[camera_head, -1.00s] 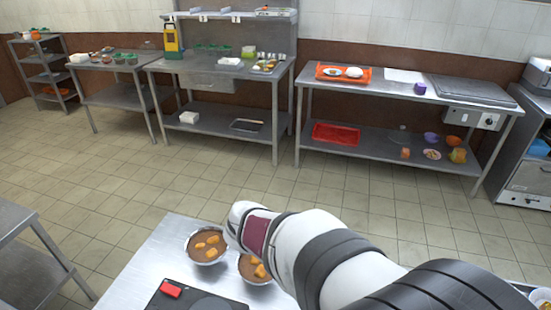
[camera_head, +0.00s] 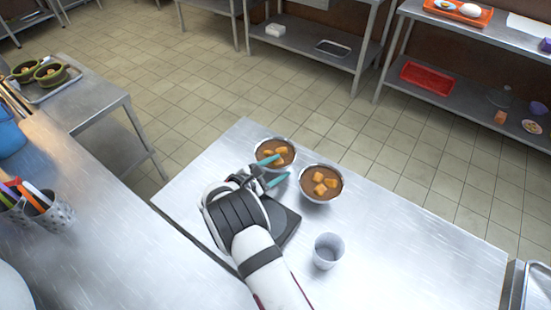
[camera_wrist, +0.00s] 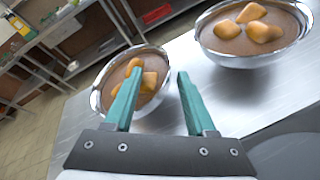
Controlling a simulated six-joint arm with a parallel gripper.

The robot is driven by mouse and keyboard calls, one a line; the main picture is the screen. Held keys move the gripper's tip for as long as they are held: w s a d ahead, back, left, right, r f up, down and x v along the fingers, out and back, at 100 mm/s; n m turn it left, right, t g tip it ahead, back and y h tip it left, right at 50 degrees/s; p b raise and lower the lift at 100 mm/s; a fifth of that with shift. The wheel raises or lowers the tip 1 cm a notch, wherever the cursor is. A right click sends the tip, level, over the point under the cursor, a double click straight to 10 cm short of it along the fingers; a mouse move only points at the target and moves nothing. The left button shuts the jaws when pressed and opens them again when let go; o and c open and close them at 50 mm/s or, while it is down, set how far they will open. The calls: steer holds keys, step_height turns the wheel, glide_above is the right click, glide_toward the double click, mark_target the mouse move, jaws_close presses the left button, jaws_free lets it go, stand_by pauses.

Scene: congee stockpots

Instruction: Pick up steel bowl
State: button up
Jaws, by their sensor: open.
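Two steel bowls of brown soup with orange chunks stand side by side on the steel table. The left bowl (camera_head: 294,160) is at the table's far edge, and the right bowl (camera_head: 320,200) is a little nearer. My gripper (camera_head: 285,166) is open, its teal fingers reaching in from the left at the near side of the left bowl. In the wrist view, the fingers (camera_wrist: 160,72) overlap the left bowl (camera_wrist: 98,100), one across its soup and one by its right rim. The right bowl (camera_wrist: 255,62) is to their right. I cannot tell whether a finger touches.
An empty metal cup (camera_head: 328,250) stands nearer on the table. A black flat device (camera_head: 286,222) lies beside my wrist. A counter at left holds a pen holder (camera_head: 52,214); a side table behind carries green bowls (camera_head: 50,74). The table right of the bowls is clear.

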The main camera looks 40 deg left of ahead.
mark_target(290, 162)
steer(key=x, duration=0.3)
steer(key=shift+w+d, duration=0.15)
steer(key=shift+w, duration=0.15)
jaws_close()
stand_by(1.1)
